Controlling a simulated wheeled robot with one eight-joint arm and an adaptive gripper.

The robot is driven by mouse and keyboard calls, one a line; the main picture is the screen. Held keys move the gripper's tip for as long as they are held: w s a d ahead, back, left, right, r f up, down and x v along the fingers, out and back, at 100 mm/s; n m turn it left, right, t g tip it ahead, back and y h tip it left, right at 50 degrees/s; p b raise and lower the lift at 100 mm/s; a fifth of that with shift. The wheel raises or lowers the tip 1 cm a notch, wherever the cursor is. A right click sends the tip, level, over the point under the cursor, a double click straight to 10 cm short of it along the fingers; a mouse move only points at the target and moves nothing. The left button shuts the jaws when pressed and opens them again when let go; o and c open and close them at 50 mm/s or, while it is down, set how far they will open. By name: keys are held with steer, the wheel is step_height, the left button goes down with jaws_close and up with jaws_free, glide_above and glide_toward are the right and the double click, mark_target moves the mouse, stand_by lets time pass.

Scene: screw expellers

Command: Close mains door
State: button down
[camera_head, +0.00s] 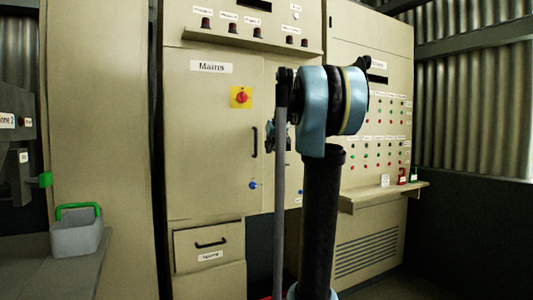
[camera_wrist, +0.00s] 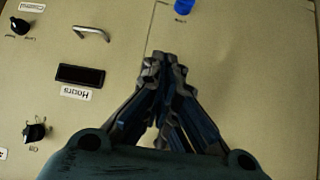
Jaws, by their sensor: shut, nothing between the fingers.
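The mains door (camera_head: 207,120) is a beige cabinet door left of centre in the head view. It carries a "Mains" label, a red rotary switch on a yellow plate (camera_head: 240,97), a black handle (camera_head: 254,142) and a blue knob (camera_head: 253,184). It looks about flush with the cabinet; I cannot tell whether a small gap remains. My gripper (camera_wrist: 165,65) is shut and empty in the wrist view, pointing at a beige panel. I cannot tell whether it touches the panel. In the head view my arm mostly hides it.
The wrist view shows a black display (camera_wrist: 80,75) labelled "Hours", a metal handle (camera_wrist: 91,31) and a blue knob (camera_wrist: 184,5). A drawer (camera_head: 209,246) sits below the door. A shelf with indicator lamps above (camera_head: 385,195) is right. A grey container (camera_head: 76,238) stands left.

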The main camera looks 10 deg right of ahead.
steer(key=x, duration=0.6)
steer(key=w+r+x, duration=0.1)
steer(key=x, duration=0.3)
steer(key=shift+a, duration=0.15)
steer(key=shift+w+a, duration=0.15)
steer(key=shift+w, duration=0.7)
